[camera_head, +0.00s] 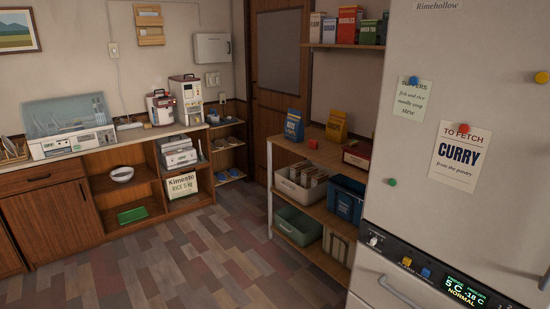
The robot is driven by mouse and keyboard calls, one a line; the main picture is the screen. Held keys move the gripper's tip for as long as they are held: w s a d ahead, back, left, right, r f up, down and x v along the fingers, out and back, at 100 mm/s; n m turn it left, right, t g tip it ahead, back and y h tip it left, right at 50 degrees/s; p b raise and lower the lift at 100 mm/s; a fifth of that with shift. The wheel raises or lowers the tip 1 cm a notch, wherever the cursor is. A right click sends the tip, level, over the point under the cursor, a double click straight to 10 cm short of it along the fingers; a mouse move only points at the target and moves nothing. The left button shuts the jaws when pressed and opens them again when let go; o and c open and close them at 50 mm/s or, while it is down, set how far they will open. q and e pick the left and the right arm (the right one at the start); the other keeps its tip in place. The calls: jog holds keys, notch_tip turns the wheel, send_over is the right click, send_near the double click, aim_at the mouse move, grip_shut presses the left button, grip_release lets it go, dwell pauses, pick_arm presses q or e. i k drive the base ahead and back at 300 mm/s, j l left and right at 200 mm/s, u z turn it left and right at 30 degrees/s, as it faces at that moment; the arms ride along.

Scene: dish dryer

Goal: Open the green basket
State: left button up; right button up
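A pale green open-topped basket (299,234) sits on the lowest level of the wooden shelf unit at the center right. It looks empty from here, though its inside is only partly visible. A flatter bright green tray-like thing (132,215) lies in the lower compartment of the counter at the left. Neither of my grippers is in view.
A white bin (290,190) of packets and a dark blue bin (345,208) stand above the basket. The refrigerator (440,110) fills the right foreground. A dish dryer (68,143) sits on the left counter. The wooden floor (170,265) is clear.

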aim_at(301, 228)
jog(key=i+j, duration=0.15)
jog(key=i, duration=0.7)
jog(key=i+j, duration=0.15)
jog(key=i, duration=0.7)
